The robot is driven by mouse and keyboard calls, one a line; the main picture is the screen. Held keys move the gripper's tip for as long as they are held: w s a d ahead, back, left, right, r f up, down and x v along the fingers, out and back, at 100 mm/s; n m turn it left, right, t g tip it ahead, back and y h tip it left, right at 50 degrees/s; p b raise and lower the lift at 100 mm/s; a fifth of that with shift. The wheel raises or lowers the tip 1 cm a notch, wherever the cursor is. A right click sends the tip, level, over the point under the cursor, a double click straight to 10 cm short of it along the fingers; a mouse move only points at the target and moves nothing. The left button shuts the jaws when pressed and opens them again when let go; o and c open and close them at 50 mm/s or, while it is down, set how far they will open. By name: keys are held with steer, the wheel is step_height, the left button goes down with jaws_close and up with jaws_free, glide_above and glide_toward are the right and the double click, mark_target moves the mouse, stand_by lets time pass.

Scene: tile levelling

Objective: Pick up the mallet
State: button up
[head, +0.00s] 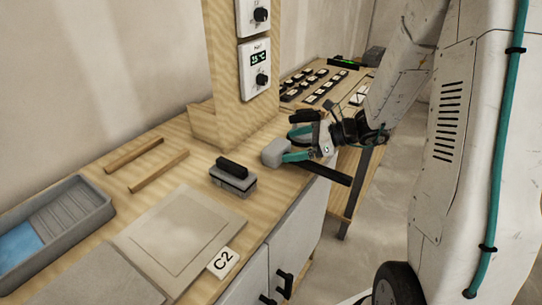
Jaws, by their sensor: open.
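A grey, rounded block that looks like the mallet's head (275,152) lies on the wooden bench near its far right edge. My gripper (292,145) is low over the bench there, open, with its teal fingers spread. The near finger is right beside the grey head; I cannot tell whether they touch.
A grey block with a black handle (232,175) stands nearby on the bench (190,160). A wooden post (240,110) with control boxes rises behind. Wooden strips (158,171), a tray (70,215) and a tile (175,233) lie leftward.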

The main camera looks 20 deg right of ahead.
mark_target(283, 146)
steer(key=x, duration=0.5)
steer(key=shift+s+a, duration=0.1)
steer(key=shift+r, duration=0.15)
steer(key=c, duration=1.1)
